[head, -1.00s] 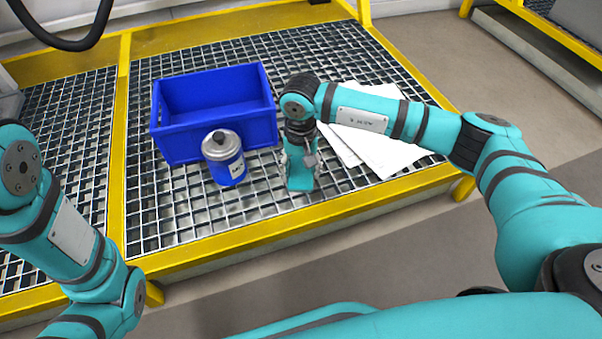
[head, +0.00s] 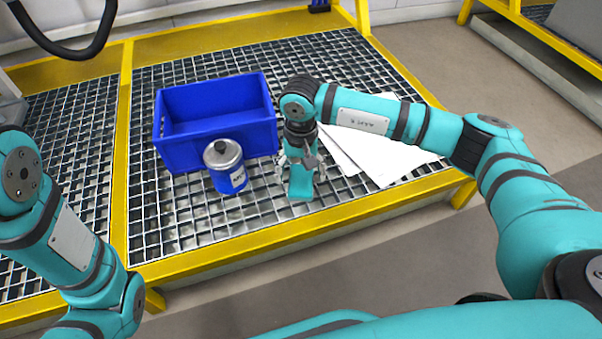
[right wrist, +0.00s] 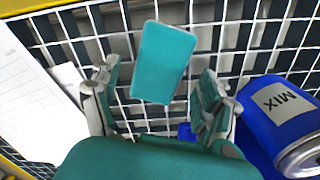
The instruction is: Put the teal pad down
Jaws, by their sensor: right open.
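The teal pad (head: 301,187) is a small flat rectangle at the front of the metal grating, right of the blue can. In the right wrist view the pad (right wrist: 163,62) shows whole against the grating and seems to lie on it. My right gripper (head: 301,169) points down over the pad with its fingers spread. In the right wrist view the open fingers of the gripper (right wrist: 160,80) stand on either side of the pad, with gaps between. My left arm comes in at the left, but its gripper is out of frame.
A blue can with a grey lid (head: 226,166) stands left of the pad, before an open blue crate (head: 222,139). White sheets (head: 385,150) lie to the right. The yellow frame edge (head: 300,227) runs along the front. Bare grating (head: 200,215) lies at the front left.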

